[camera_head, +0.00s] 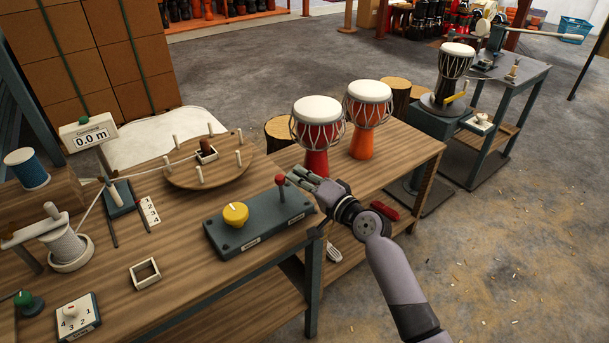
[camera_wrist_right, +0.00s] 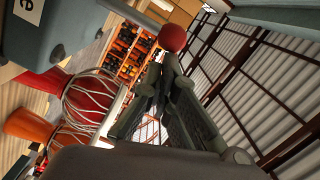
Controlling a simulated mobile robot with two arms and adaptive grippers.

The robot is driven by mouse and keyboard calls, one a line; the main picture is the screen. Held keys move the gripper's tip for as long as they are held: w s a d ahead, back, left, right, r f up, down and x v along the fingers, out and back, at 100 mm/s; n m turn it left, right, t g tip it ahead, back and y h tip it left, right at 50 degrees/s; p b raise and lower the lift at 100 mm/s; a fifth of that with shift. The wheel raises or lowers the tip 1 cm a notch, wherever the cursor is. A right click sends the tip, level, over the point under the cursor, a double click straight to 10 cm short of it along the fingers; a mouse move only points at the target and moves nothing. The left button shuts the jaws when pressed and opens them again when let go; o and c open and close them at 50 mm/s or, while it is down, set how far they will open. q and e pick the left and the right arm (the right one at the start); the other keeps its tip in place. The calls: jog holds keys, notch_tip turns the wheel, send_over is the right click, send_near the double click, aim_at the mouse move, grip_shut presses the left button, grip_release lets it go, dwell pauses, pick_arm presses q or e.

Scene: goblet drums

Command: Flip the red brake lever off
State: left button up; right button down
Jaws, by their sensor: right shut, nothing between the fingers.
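The red brake lever, a short stick with a red ball knob (camera_head: 280,179), stands on the right end of a dark green control box (camera_head: 263,222) with a yellow dial (camera_head: 236,214). My right gripper (camera_head: 291,176) is shut and empty, with its fingertips right beside the knob on its right side. In the right wrist view the red knob (camera_wrist_right: 173,38) shows just beyond the shut fingertips (camera_wrist_right: 167,60); I cannot tell whether they touch. My left gripper is not in view.
Two goblet drums, red (camera_head: 317,132) and orange (camera_head: 365,117), stand behind my right gripper. A round pegged board (camera_head: 210,163) lies left of them. The table front by the box is clear.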

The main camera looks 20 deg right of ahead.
jog(key=shift+s+a+r+n+p, duration=0.2)
jog(key=shift+a+n+p, duration=0.1)
jog(key=shift+a+n, duration=0.3)
jog(key=shift+s+a+r+n+p, duration=0.15)
jog(key=shift+a+n+p, duration=0.2)
jog(key=shift+n, duration=0.45)
jog(key=shift+a+f, duration=0.1)
